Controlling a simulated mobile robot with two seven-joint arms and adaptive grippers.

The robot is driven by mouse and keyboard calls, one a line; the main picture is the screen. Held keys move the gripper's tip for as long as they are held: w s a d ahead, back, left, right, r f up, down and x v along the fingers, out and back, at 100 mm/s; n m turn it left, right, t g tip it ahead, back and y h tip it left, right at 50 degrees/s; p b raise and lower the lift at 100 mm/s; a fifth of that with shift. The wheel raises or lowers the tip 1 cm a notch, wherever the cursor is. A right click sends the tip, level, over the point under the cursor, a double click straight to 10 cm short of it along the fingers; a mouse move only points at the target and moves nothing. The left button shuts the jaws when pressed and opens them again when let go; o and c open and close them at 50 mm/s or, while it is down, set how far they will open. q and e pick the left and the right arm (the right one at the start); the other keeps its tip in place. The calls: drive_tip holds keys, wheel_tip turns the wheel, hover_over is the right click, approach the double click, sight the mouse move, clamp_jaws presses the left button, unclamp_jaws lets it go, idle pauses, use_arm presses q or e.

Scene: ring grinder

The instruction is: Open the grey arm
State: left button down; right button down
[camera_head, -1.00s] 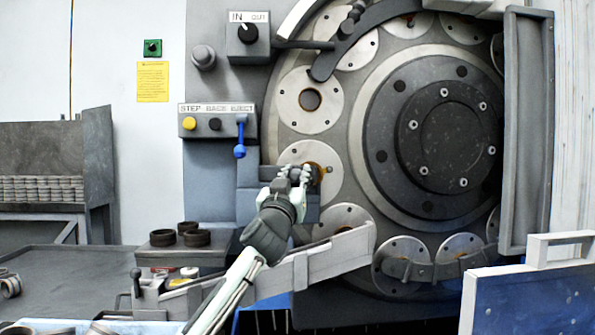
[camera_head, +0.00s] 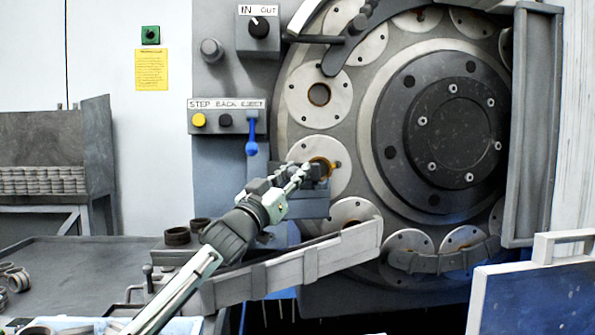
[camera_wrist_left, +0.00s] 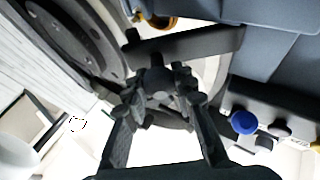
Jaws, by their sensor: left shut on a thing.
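The grey arm (camera_wrist_left: 195,46) shows in the left wrist view as a dark grey bar across the top, with a short knob (camera_wrist_left: 156,78) on its near side. My left gripper (camera_wrist_left: 157,92) is shut on this knob, one finger on either side. In the head view my left gripper (camera_head: 303,171) is at the grey arm, in front of the left side of the big round disc (camera_head: 352,90). The fingers hide much of the arm there. A brass-coloured ring (camera_head: 322,168) shows just behind the fingertips. My right gripper is not in view.
A blue-tipped lever (camera_head: 252,148) hangs above and left of the gripper, under the button panel (camera_head: 228,104). A grey sloping chute (camera_head: 290,268) runs below the arm. Dark rings (camera_head: 177,236) stand on a ledge at left. A blue panel (camera_head: 530,300) stands at lower right.

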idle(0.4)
use_arm(q)
drive_tip(key=c, duration=1.2)
unclamp_jaws()
wheel_tip(320, 180, up, 10)
